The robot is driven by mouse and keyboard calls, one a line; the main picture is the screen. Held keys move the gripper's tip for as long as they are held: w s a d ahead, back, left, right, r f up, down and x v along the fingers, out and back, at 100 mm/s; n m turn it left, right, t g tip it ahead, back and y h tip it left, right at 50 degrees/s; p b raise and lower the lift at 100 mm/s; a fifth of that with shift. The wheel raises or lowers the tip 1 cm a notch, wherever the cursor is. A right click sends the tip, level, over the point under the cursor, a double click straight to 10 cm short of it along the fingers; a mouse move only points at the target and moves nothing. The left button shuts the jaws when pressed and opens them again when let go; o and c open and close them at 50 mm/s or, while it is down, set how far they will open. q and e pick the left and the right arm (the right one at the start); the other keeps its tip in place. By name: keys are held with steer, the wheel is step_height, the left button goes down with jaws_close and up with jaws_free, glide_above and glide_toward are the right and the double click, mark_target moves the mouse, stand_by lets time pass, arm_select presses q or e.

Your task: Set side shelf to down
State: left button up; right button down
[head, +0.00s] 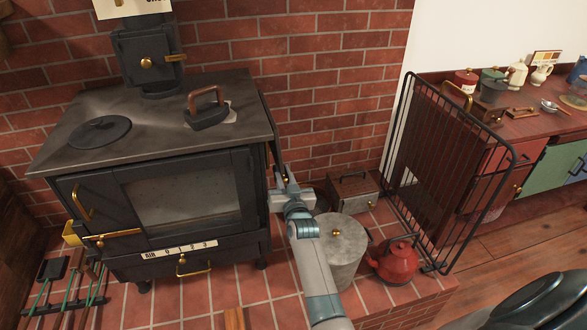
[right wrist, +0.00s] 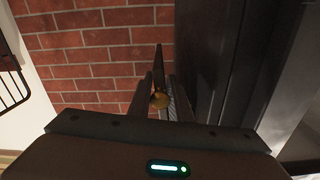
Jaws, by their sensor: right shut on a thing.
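The black stove (head: 160,205) stands against the brick wall. Its side shelf (head: 272,128) shows as a thin dark panel along the stove's right side, seen nearly edge-on and sloping steeply down. My right gripper (head: 284,180) is beside the stove's right side, at the shelf's lower end. My gripper hides part of the shelf's lower end. My left gripper is out of view.
A grey lidded bin (head: 343,250), a red kettle (head: 396,262) and a box with a handle (head: 352,190) stand close to the right of my right arm. A black wire guard (head: 455,165) stands further right. A flat iron (head: 207,110) rests on the stove top.

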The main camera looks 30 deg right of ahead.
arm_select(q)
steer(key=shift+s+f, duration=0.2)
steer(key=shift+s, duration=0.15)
arm_select(e)
steer(key=shift+w+a+f+m, duration=0.15)
steer(key=shift+a+m, duration=0.15)
steer(key=shift+a, duration=0.2)
steer(key=shift+w+a+f+m, duration=0.1)
steer(key=shift+a+m, duration=0.2)
steer(key=shift+a, duration=0.2)
steer(key=c, duration=1.6)
jaws_free()
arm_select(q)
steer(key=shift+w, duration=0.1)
arm_select(e)
steer(key=shift+r, duration=0.15)
